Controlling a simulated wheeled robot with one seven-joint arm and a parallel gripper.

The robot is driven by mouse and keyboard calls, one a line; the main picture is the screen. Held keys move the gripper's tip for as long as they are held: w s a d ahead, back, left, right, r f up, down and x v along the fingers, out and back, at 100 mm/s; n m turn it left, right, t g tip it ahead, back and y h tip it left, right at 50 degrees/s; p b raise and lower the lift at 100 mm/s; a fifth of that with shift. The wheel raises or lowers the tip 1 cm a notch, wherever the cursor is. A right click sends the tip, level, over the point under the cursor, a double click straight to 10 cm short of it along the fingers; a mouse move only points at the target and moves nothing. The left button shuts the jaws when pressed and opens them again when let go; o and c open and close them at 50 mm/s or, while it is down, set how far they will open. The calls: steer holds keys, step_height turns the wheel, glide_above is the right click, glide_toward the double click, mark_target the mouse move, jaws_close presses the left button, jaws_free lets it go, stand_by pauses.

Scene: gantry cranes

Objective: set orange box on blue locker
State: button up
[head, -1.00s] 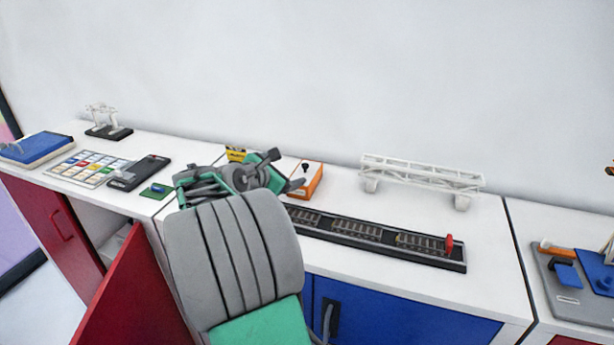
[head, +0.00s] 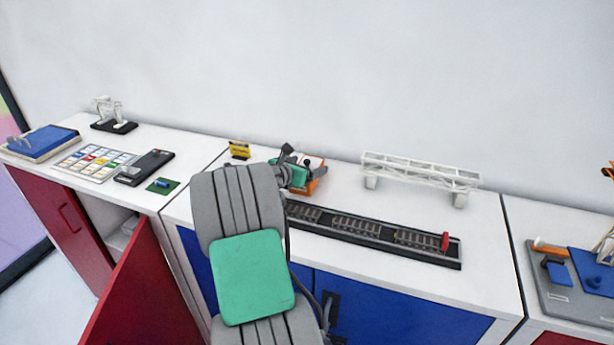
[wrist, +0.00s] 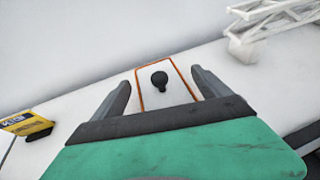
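The orange box (head: 319,182) stands on the white top of the blue locker (head: 385,310), near the back wall. It has a white lid (wrist: 180,93) with a black knob, seen in the wrist view. My gripper (wrist: 160,80) is open, with one finger on each side of the box in that view and a small gap beside each finger. I cannot tell how far down the fingers reach. In the head view my gripper (head: 302,170) partly hides the box. My arm covers part of the locker's blue front.
A black track strip (head: 375,237) with a red end piece lies in front of the box. A white gantry bridge (head: 420,172) stands to the right. A small yellow block (head: 239,150) is to the left. A red door (head: 140,285) hangs open at left.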

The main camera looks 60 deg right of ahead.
steer(key=shift+f, duration=0.1)
steer(key=c, duration=1.8)
jaws_close()
